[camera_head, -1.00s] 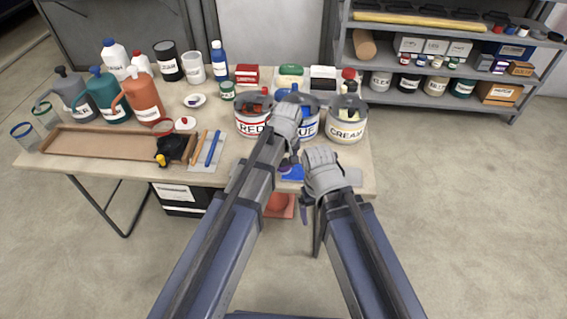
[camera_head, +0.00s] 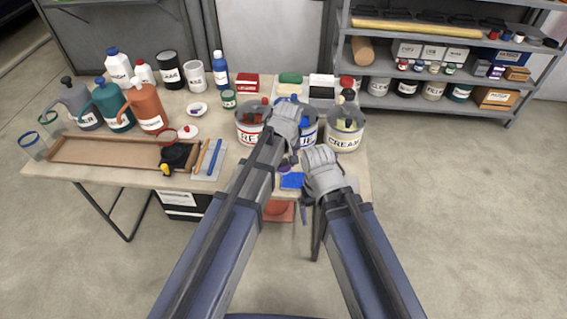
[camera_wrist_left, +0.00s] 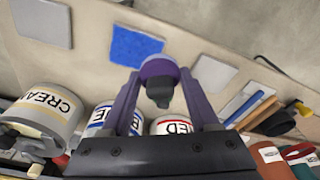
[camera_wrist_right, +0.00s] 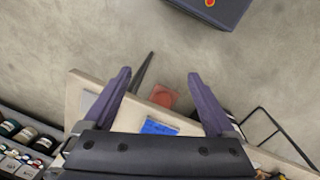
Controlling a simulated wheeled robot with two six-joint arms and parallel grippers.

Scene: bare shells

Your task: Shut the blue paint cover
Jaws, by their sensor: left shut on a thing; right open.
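The blue paint can (camera_head: 308,130) stands on the table between the red can and the cream can. Its label is partly hidden behind my left gripper (camera_head: 287,156), and I cannot tell how its cover sits. My left gripper is shut on a small round purple thing with a dark knob (camera_wrist_left: 159,72), shown between its fingers in the left wrist view. Whether this is the blue can's cover I cannot tell. My right gripper (camera_head: 306,198) is open and empty near the table's front edge, and its spread fingers show in the right wrist view (camera_wrist_right: 160,85).
The red can (camera_head: 250,135) and cream can (camera_head: 344,140) flank the blue one closely. A blue pad (camera_head: 291,181) lies at the front edge. Jugs, bottles and a wooden tray (camera_head: 110,150) fill the left. A shelf (camera_head: 490,112) stands behind right.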

